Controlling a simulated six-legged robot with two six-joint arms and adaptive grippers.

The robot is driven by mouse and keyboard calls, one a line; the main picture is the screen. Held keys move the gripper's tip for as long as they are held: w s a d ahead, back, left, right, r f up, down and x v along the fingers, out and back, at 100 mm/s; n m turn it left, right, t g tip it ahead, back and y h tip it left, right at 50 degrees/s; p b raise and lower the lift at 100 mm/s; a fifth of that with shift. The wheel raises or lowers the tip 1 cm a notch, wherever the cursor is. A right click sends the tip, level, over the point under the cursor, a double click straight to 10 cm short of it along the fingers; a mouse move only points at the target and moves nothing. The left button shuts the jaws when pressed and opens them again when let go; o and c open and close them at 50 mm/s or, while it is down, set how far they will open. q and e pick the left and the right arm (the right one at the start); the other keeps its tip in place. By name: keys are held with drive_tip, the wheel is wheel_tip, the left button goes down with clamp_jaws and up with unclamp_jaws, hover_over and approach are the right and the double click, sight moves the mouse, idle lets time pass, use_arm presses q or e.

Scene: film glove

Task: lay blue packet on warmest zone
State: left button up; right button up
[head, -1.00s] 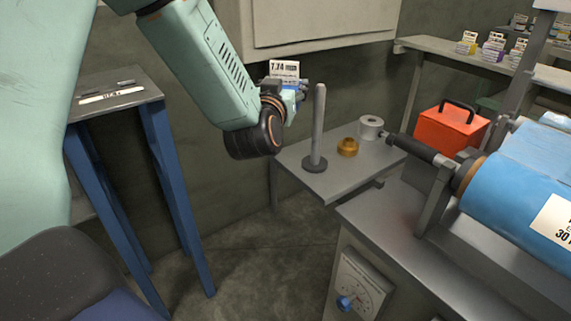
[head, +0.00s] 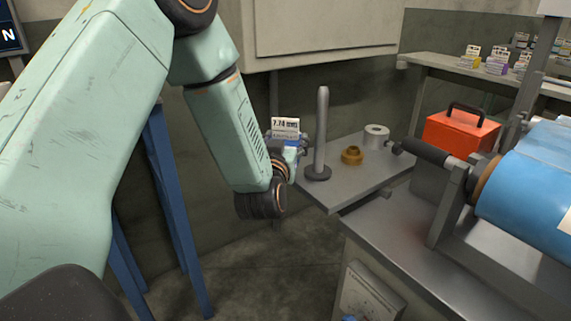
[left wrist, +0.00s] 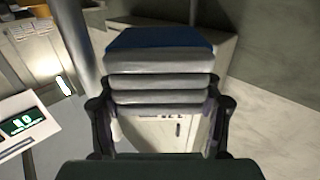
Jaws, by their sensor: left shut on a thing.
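My left gripper (head: 292,148) is shut on a packet with a white printed label (head: 285,125) and a blue band below it, held in the air left of the upright post. In the left wrist view the packet (left wrist: 158,40) has a blue top face and whitish folded layers, with the gripper fingers on both sides. A metal bench top (head: 395,250) lies at the lower right, with a dial panel (head: 368,298) on its front. I cannot tell its warmest zone from these frames. My right gripper is not in view.
A side shelf carries an upright post (head: 320,130), a brass piece (head: 352,155) and a white roll (head: 376,136). A blue film roll (head: 530,195) sits on a stand over the bench. A red toolbox (head: 460,135) stands behind. The bench's near left part is bare.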

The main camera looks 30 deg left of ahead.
use_arm(q)
wheel_tip(320, 180, down, 4)
drive_tip(key=shift+d+b, duration=0.15)
drive_tip(key=shift+b, duration=0.8)
drive_tip(key=shift+w+f, duration=0.1)
drive_tip(key=shift+f, duration=0.1)
drive_tip(key=o, duration=1.2)
drive_tip(key=shift+f, duration=0.1)
